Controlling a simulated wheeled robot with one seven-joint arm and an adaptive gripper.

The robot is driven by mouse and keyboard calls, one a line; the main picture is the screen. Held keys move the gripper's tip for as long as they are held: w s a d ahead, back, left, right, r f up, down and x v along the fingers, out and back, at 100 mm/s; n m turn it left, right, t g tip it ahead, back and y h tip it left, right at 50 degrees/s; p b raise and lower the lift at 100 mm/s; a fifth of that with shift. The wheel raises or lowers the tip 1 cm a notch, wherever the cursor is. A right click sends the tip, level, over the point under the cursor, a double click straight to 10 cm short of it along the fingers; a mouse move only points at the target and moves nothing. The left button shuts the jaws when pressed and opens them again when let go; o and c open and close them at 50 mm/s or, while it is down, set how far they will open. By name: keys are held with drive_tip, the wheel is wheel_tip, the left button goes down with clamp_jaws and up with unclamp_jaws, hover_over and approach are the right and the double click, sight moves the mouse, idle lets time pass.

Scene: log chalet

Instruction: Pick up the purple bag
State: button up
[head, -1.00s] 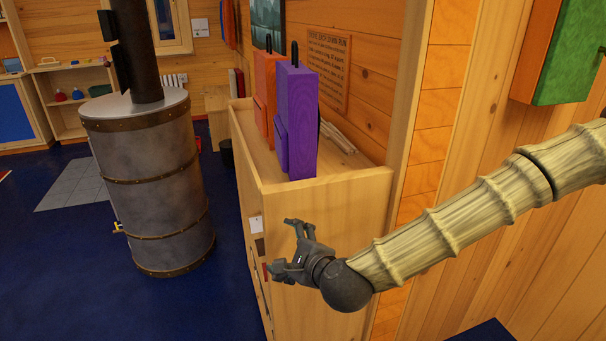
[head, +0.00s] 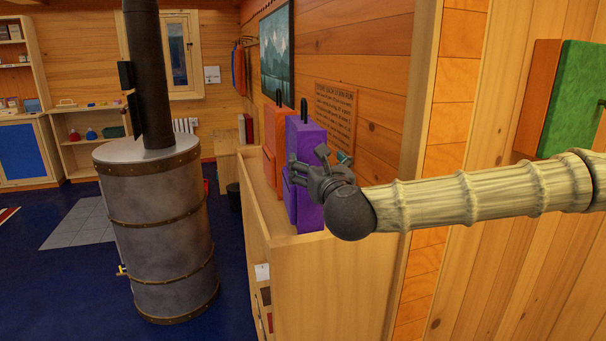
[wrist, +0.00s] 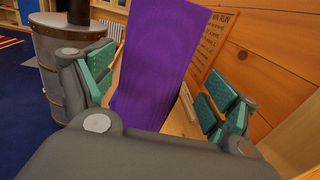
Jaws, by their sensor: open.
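The purple bag (head: 308,216) stands upright on top of the wooden cabinet (head: 312,265), with a dark loop handle at its top. My gripper (head: 313,168) is in front of the bag in the head view and hides part of it. In the wrist view the purple bag (wrist: 160,60) fills the middle of the picture. There my open gripper (wrist: 155,90) has its green-padded fingers spread to the left and right of the bag.
An orange bag (head: 275,150) stands just behind the purple one on the cabinet. A plank wall with a sign (head: 336,112) is close on the right. A grey barrel stove (head: 160,235) with a dark pipe stands to the left. Blue floor lies open beyond.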

drive_tip(key=x, duration=0.3)
drive_tip(key=a+p+x, duration=0.1)
drive_tip(key=x, duration=0.1)
drive_tip(key=shift+w, duration=0.25)
drive_tip(key=shift+w+p, duration=0.3)
drive_tip(key=shift+w, duration=0.1)
drive_tip(key=c, duration=1.8)
drive_tip(key=shift+o, duration=0.2)
drive_tip(key=shift+r, duration=0.15)
